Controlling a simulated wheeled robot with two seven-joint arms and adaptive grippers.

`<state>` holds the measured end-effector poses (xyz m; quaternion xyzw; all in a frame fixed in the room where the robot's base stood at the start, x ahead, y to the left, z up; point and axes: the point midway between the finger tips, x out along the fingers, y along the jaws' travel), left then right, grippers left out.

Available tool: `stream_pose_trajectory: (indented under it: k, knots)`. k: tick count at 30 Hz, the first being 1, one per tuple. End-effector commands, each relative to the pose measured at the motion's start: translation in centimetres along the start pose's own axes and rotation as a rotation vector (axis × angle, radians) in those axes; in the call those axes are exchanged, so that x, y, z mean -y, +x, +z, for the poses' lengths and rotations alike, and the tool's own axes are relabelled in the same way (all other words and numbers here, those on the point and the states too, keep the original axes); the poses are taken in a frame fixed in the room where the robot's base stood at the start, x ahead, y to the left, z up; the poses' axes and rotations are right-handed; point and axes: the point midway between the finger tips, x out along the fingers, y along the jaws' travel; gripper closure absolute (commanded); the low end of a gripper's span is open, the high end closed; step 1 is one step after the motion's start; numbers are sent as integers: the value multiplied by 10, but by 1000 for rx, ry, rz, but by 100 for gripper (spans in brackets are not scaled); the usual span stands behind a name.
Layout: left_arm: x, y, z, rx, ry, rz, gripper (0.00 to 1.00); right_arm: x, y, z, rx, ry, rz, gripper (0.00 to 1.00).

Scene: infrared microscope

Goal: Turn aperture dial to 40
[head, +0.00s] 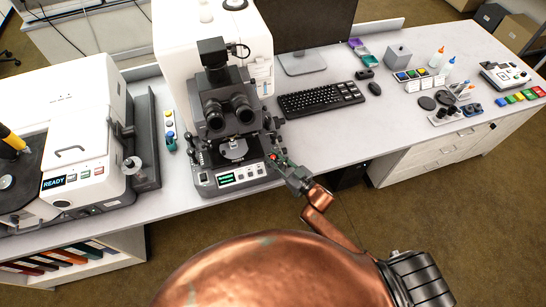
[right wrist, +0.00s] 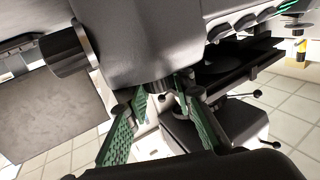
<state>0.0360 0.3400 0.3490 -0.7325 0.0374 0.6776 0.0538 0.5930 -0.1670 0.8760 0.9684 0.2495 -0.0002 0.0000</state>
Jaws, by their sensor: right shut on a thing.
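The microscope (head: 232,110) stands on the bench with its binocular eyepieces facing me and a lit panel on its base. My right gripper (head: 280,163) is at the right side of the microscope, beside its stage and base. In the right wrist view the green-padded fingers of this gripper (right wrist: 163,98) close on a small dark round knob (right wrist: 160,87) under the grey microscope body. It appears to be the aperture dial. The fingers hide much of it, and no scale or number on it can be read. My left gripper is not in view.
A white instrument with a READY display (head: 75,140) stands at left. A keyboard (head: 320,99), mouse (head: 374,88) and monitor lie right of the microscope. Bottles and small trays stand farther right. The bench front between microscope and keyboard is clear.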

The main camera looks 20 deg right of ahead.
Motion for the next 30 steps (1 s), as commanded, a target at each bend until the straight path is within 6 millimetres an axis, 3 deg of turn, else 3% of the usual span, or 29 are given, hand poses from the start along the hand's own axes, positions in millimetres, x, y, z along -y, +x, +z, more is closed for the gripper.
stream_pose_trajectory:
  k: [4,14,22,30]
  knots:
    - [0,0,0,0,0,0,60,0,0,0,0,0,-1,100]
    - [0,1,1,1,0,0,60,0,0,0,1,-5,-54,100]
    - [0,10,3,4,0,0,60,-2,0,2,3,-10,-221,100]
    - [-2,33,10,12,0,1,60,-2,0,4,2,-5,-419,100]
